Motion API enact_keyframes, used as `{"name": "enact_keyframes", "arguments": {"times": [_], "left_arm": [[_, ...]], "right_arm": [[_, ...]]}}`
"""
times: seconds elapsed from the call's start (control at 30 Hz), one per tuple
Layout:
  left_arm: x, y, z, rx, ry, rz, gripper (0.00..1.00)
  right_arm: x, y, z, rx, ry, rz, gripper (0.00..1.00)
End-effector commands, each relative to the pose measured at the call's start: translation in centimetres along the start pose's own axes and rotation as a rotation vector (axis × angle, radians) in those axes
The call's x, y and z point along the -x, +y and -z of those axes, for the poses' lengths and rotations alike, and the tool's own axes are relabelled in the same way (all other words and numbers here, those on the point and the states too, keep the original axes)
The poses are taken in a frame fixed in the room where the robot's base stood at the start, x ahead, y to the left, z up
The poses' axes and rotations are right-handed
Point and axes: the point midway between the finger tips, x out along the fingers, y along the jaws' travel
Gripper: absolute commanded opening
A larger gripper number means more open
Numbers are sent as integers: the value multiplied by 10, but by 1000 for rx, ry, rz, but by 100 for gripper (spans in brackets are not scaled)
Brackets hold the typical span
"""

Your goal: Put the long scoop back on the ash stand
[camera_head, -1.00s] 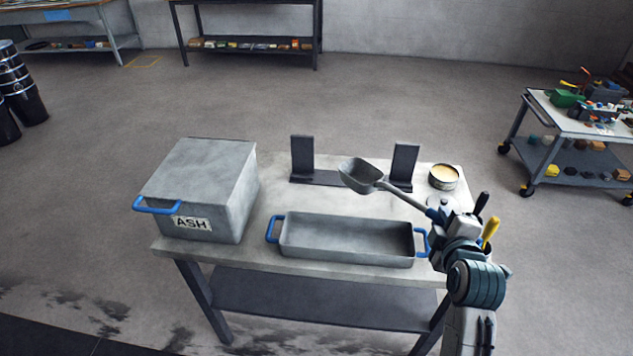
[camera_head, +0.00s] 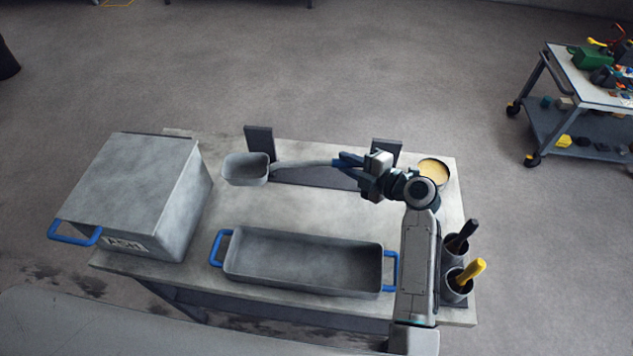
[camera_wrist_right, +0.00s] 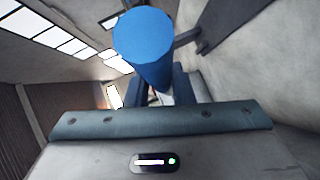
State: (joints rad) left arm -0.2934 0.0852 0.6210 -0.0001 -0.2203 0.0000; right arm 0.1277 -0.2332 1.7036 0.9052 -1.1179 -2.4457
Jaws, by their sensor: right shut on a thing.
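The long scoop (camera_head: 246,168) has a grey bowl at the left and a shaft running right to my right gripper (camera_head: 343,163). My right gripper is shut on its blue handle, whose round end (camera_wrist_right: 143,35) fills the upper middle of the right wrist view. The ash stand (camera_head: 318,178) is a dark base with two uprights, the left one (camera_head: 259,143) and the right one (camera_head: 387,151), at the back of the table. The scoop lies roughly level along the stand, its bowl near the left upright. I cannot tell whether it touches the stand. My left gripper is not in view.
A grey box marked ASH (camera_head: 140,190) stands at the left of the table. A long grey tray with blue handles (camera_head: 305,285) lies in front. An open tin (camera_head: 433,170) is behind my right arm. Holders with dark and yellow handles (camera_head: 470,272) stand at the right edge.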

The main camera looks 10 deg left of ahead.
Motion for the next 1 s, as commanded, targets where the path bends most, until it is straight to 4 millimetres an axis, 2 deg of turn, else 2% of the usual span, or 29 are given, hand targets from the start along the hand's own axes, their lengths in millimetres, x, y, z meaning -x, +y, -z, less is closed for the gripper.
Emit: {"name": "enact_keyframes", "arguments": {"times": [0.3,0.47,0.63,1.0], "left_arm": [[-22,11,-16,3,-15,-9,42],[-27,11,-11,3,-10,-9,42],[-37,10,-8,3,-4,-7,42],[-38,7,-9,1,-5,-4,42]], "right_arm": [[-13,-52,-14,-4,-1,1,0],[-17,-64,-18,-3,-2,0,0],[-23,-88,-24,-4,-1,0,0],[-24,-92,-26,-2,-2,-2,0]]}}
